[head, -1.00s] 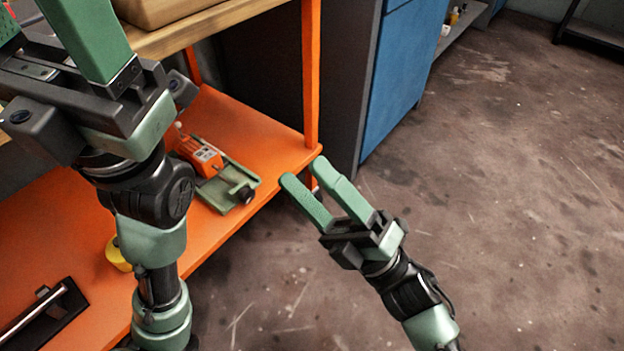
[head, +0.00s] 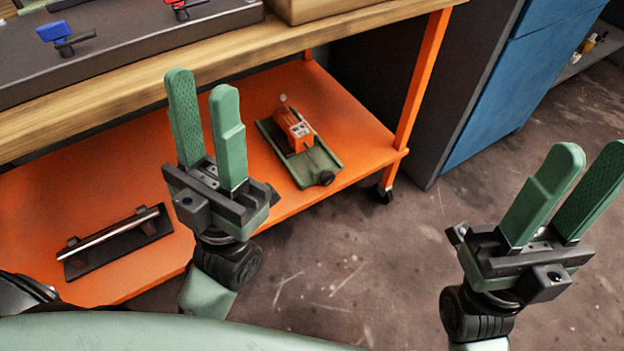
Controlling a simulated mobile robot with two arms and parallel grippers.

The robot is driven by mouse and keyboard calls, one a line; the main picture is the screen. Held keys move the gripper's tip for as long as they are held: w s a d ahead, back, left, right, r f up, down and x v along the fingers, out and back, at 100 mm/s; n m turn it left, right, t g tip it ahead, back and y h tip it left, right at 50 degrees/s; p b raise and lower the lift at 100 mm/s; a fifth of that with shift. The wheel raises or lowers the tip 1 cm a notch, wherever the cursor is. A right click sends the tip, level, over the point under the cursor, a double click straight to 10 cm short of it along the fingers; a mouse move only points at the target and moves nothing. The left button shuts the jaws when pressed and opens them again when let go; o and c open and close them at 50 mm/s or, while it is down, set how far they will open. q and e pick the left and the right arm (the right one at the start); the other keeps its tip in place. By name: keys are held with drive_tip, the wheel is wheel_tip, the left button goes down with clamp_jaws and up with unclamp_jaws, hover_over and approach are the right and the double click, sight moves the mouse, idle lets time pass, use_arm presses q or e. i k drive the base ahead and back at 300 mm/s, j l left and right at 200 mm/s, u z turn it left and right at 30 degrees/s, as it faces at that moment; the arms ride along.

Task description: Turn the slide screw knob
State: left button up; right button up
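A small device with a green slide base (head: 325,160) and an orange block (head: 294,130) sits on the orange lower shelf. My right gripper (head: 588,152) is open and empty, over the floor at the right, well apart from the device.
The orange shelf (head: 100,195) is under a wooden worktop (head: 150,82). A bar on a black plate (head: 115,241) lies at the shelf's left. An orange post (head: 422,80) stands right of the device. A blue cabinet (head: 510,90) is behind; the floor (head: 350,260) is clear.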

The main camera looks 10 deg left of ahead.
sight(326, 178)
drive_tip(key=i+l+u, duration=0.1)
drive_tip(key=l+u, duration=0.75)
drive_tip(key=l, duration=0.2)
drive_tip(key=l+u, duration=0.1)
drive_tip(key=l, duration=0.9)
drive_tip(key=k+l+u, duration=0.1)
drive_tip(key=l, duration=0.9)
